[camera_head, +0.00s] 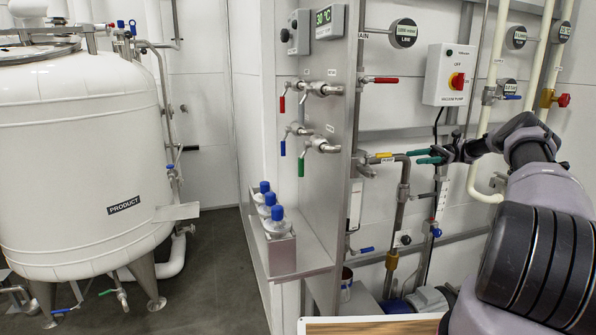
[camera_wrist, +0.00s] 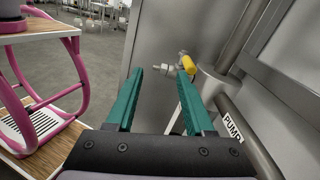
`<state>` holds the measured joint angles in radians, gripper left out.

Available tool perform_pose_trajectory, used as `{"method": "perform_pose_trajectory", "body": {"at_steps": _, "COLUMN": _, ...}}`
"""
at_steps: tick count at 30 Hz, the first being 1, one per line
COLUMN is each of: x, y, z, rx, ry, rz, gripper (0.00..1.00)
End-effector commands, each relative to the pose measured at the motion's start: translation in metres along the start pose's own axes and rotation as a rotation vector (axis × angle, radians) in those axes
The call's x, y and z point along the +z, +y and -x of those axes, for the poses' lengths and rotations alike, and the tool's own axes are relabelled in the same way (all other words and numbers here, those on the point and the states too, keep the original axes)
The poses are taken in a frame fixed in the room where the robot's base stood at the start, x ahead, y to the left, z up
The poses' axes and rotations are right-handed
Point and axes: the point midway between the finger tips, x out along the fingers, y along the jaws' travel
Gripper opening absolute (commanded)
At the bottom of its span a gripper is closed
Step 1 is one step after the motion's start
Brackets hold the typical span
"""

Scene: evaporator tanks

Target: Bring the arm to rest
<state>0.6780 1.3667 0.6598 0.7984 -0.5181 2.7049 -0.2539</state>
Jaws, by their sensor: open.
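My arm reaches in from the right in the head view. My gripper (camera_head: 430,155) has teal fingers that point left toward the pipework. In the wrist view my gripper (camera_wrist: 160,75) is open, with nothing between its fingers. A valve with a yellow handle (camera_head: 384,155) is just left of the fingers in the head view. In the wrist view the yellow handle (camera_wrist: 187,65) appears beyond the right fingertip. I cannot tell whether they touch.
A pipe labelled PUMP (camera_wrist: 232,125) runs close on the right. A pink frame (camera_wrist: 78,75) with wooden shelves stands at left. A steel panel (camera_head: 325,130) with several valves stands left of the gripper. A white product tank (camera_head: 80,150) is far left, with open floor (camera_head: 215,260) beside it.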

Motion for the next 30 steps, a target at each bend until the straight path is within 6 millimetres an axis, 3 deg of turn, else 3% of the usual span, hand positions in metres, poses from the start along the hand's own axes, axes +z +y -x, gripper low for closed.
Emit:
{"method": "perform_pose_trajectory", "body": {"at_steps": 17, "x": 0.037, "y": -0.011, "z": -0.044, "rx": 0.132, "ry": 0.142, "rz": 0.044, "gripper": 0.53}}
{"method": "perform_pose_trajectory", "body": {"at_steps": 23, "x": 0.062, "y": -0.013, "z": -0.075, "rx": 0.223, "ry": 0.252, "rz": 0.08, "gripper": 0.53}}
{"method": "perform_pose_trajectory", "body": {"at_steps": 30, "x": 0.111, "y": -0.003, "z": -0.133, "rx": 0.384, "ry": 0.475, "rz": 0.163, "gripper": 0.53}}
